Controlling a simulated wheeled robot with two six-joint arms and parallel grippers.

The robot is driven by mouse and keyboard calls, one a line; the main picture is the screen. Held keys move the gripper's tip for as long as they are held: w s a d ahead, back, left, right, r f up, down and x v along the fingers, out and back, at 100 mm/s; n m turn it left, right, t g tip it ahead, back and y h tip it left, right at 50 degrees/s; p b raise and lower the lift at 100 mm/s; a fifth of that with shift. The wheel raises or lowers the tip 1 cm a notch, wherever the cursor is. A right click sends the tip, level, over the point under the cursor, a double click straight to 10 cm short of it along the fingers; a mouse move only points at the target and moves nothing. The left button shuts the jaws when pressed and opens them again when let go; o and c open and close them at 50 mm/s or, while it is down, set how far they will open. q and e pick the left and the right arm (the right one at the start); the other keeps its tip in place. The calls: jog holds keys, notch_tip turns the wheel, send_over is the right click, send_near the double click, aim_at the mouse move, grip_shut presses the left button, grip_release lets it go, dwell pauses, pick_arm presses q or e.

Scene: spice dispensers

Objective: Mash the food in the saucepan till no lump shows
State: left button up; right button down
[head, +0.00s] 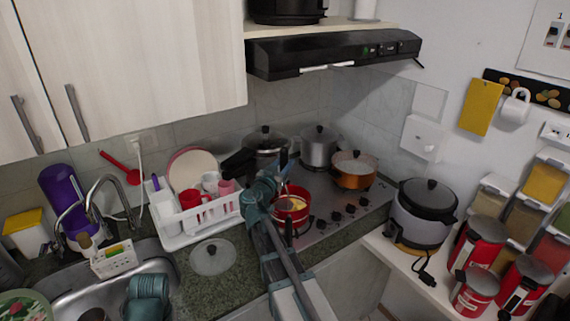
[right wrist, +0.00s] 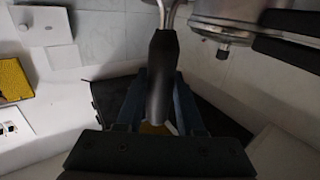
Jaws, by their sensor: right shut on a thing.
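The red saucepan (head: 303,219) stands on the front left of the hob, partly hidden by my right arm. Yellow food (head: 297,203) shows inside it; lumps are too small to make out. My right gripper (head: 284,168) is over the saucepan's left rear side. It is shut on the black handle of a tool, likely the masher (right wrist: 161,70), which fills the middle of the right wrist view. Its metal shaft runs out of the top of that view, and its head is hidden. Only a teal part of my left arm shows at the lower left; its gripper is out of sight.
An orange pot (head: 354,181) stands to the right on the hob, with steel pots (head: 319,150) behind. A white dish rack (head: 180,229) is on the left, and a glass lid (head: 213,257) lies in front of it. A cooker (head: 420,222) stands on the right counter.

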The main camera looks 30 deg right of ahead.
jog(key=shift+f+b, duration=2.15)
jog(key=shift+f, duration=0.05)
jog(key=shift+r, duration=0.15)
notch_tip(320, 180, up, 4)
jog(key=p, duration=0.4)
jog(key=shift+r+p, duration=0.25)
jog(key=shift+p, duration=0.15)
jog(key=shift+f, duration=0.1)
